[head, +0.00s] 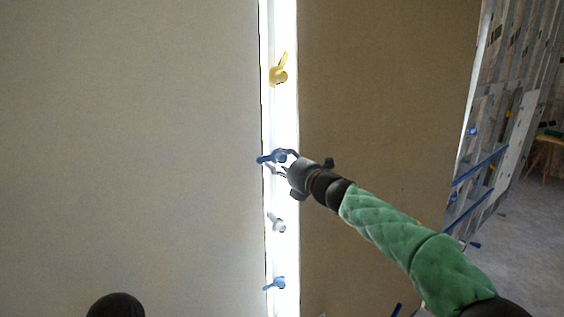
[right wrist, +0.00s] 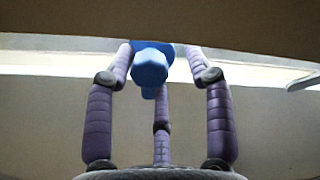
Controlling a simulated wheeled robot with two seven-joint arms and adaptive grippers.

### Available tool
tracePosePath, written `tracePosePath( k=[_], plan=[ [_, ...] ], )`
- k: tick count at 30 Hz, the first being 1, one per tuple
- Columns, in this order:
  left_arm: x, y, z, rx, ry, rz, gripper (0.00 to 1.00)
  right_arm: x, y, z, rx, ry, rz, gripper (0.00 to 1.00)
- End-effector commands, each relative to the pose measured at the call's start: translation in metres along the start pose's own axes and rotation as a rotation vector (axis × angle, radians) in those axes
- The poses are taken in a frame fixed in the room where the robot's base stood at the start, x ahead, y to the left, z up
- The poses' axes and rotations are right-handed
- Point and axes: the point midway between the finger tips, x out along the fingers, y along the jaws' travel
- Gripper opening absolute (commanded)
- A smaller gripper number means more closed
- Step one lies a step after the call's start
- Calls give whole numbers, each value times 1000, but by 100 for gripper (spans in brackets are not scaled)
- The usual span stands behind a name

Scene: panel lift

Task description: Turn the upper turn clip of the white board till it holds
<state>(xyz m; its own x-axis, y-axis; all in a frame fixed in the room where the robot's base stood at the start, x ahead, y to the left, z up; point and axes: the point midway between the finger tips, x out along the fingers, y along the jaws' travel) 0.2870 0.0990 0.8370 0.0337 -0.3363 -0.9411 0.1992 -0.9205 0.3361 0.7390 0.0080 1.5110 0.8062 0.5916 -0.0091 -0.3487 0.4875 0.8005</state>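The white board (head: 130,150) is the large pale panel at the left in the head view. A blue turn clip (head: 278,156), the upper of two blue ones, sits on the bright upright strip, its arm pointing left to the board's edge. My right gripper (head: 285,165) is at this clip. In the right wrist view, the blue clip's knob (right wrist: 150,68) lies between the spread fingers of the gripper (right wrist: 160,52). The right finger stands apart from it; contact at the left finger is unclear. The lower blue clip (head: 278,283) also points left. My left gripper is out of view.
A yellow clip (head: 279,74) sits higher on the strip, tilted up. A pale grey clip (head: 278,224) sits between the blue ones. A brown panel (head: 380,90) stands right of the strip. Racks (head: 490,150) and open floor (head: 515,235) are at the far right.

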Motion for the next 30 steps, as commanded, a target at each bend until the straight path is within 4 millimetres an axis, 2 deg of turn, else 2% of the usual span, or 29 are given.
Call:
tracePosePath(
  k=[8, 13, 30],
  plan=[
    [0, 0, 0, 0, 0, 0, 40, -3, 2, 4, -1, -7, 3, 53],
    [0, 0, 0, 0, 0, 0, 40, -15, 3, 5, -1, -8, 3, 53],
    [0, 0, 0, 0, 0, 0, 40, -98, 1, 3, -1, -6, 1, 53]
  ],
)
